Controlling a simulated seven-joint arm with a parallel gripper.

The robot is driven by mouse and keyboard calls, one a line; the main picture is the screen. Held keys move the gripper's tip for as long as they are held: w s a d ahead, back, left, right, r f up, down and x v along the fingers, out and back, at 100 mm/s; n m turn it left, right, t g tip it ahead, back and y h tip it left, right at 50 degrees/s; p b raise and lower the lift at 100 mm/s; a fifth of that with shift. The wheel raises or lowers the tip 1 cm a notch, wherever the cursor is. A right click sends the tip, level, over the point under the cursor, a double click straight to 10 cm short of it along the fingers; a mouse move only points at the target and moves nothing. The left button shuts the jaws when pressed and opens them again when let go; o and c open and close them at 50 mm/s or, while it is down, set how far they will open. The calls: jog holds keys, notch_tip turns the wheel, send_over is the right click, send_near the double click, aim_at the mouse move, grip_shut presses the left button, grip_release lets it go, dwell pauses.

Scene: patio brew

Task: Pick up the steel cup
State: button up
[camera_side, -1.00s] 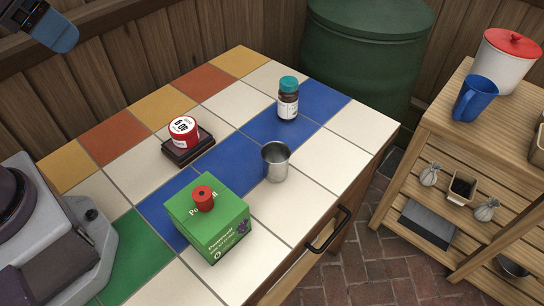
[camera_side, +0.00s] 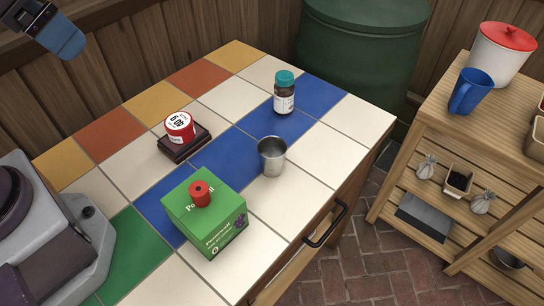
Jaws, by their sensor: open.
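The steel cup (camera_side: 272,157) stands upright on the tiled table, near the table's right edge. It is a plain, shiny cup with its open mouth up, and nothing touches it. My gripper is out of view; only a blue and grey part of my arm shows at the top left, far from the cup.
A green box (camera_side: 215,226) with a red knob-like piece (camera_side: 200,193) on it stands front-left of the cup. A teal-capped bottle (camera_side: 284,95) stands behind. A red-and-white tin (camera_side: 179,127) sits on a dark block (camera_side: 186,144) to the left. A wooden shelf (camera_side: 425,145) stands right.

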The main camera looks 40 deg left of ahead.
jog(key=w+d+f+n+g+h, duration=0.5)
jog(key=w+d+f+n+h, duration=0.5)
jog(key=d+h, duration=0.3)
jog(key=w+a+f+n+t, duration=0.2)
jog(key=w+f+n+t, duration=0.6)
jog(key=f+n+t, duration=0.5)
jog(key=n+g, duration=0.1)
jog(key=n, duration=0.2)
send_near(272, 147)
jog(key=d+r, duration=0.3)
jog(key=shift+s+d+r, duration=0.1)
jog(key=shift+d+r, duration=0.1)
jog(key=shift+d, duration=0.05)
jog(key=shift+w+d+f, duration=0.35)
jog(key=shift+w+d, duration=0.2)
jog(key=shift+d, duration=0.1)
jog(key=shift+x, duration=2.85)
jog(key=c, duration=1)
